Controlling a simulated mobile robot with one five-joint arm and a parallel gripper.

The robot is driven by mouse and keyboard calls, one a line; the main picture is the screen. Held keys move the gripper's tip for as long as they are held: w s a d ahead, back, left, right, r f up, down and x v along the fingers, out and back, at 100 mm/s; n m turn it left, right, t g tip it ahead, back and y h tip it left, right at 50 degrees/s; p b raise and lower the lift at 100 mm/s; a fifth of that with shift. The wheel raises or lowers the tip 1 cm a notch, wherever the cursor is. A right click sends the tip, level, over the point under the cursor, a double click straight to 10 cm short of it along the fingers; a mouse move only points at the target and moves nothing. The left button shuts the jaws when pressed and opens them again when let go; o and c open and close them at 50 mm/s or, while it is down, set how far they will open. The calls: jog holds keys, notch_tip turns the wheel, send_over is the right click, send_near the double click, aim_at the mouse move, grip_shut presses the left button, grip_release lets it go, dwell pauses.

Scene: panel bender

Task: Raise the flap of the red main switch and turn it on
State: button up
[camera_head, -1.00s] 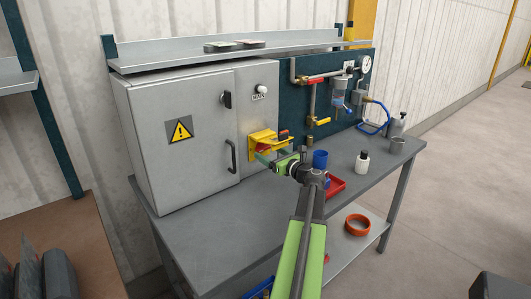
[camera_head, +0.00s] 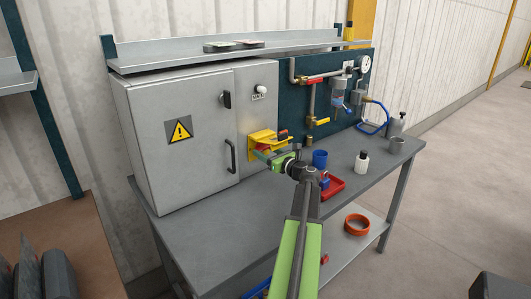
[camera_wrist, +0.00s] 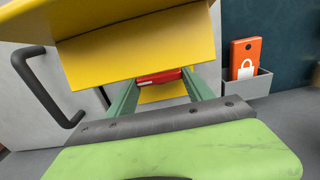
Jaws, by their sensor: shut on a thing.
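The yellow flap (camera_head: 265,135) of the main switch sticks out from the front of the grey cabinet; it also shows in the wrist view (camera_wrist: 140,50), raised over my fingers. The red switch handle (camera_wrist: 160,76) lies under the flap, between my green fingertips. My gripper (camera_wrist: 160,80) is shut on this handle; in the head view my gripper (camera_head: 259,153) is just below the flap. The flap and my fingers hide most of the switch, so I cannot tell its exact turn position.
A black door handle (camera_wrist: 45,85) is left of my gripper. An orange padlock tag (camera_wrist: 248,58) stands in a grey holder (camera_wrist: 250,84) at right. The bench (camera_head: 225,215) carries a blue cup (camera_head: 320,158), a red tray (camera_head: 333,187) and a white bottle (camera_head: 362,162).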

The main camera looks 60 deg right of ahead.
jog(key=m, duration=0.4)
jog(key=shift+a, duration=0.1)
jog(key=o, duration=1.4)
jog(key=shift+c, duration=0.2)
jog(key=v, duration=1.7)
jog(key=shift+s, duration=0.2)
